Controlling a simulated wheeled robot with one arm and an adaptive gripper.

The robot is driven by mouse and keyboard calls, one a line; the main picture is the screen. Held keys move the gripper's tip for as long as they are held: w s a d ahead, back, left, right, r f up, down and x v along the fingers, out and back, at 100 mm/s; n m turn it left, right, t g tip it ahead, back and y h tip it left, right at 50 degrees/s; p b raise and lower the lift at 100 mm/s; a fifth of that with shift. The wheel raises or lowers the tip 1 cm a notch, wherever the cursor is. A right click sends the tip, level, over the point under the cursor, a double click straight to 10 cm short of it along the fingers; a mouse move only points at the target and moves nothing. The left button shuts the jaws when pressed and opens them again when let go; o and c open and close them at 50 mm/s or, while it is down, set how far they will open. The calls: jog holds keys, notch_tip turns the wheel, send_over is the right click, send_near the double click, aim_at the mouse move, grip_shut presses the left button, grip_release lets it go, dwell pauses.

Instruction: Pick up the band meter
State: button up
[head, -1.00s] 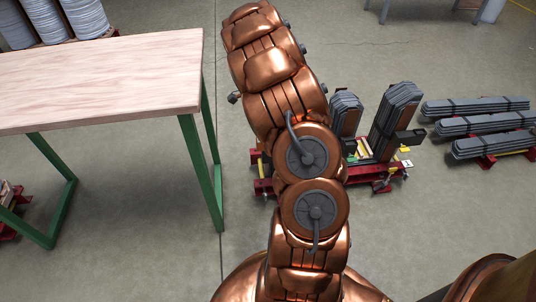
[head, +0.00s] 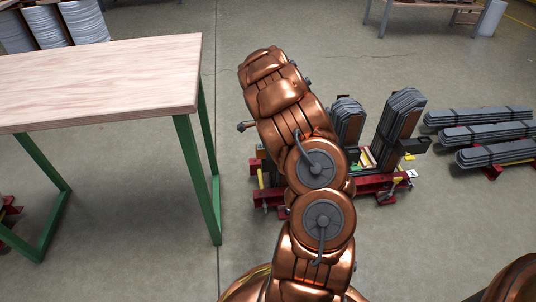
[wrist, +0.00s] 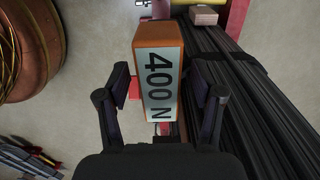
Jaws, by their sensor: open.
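The band meter (wrist: 160,72) is an orange box with a pale label reading "400 N", which I take to be the meter. It lies in the middle of the wrist view. My gripper (wrist: 161,88) is open, with one dark finger on each side of the box. A gap shows between each finger and the box; I cannot tell how deep the box sits between them. In the head view my copper arm covers that spot, and neither the box nor my fingertips can be made out.
A bundle of dark strips (wrist: 250,85) runs close beside the right finger. A red cart (head: 380,182) carries upright strip stacks (head: 400,115). Flat bundles (head: 490,133) lie right of it. A wooden table (head: 100,80) with green legs stands left; open floor lies between.

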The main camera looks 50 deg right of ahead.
notch_tip(320, 180, down, 2)
jog(key=shift+r, duration=0.1)
jog(key=shift+c, duration=0.4)
grip_shut()
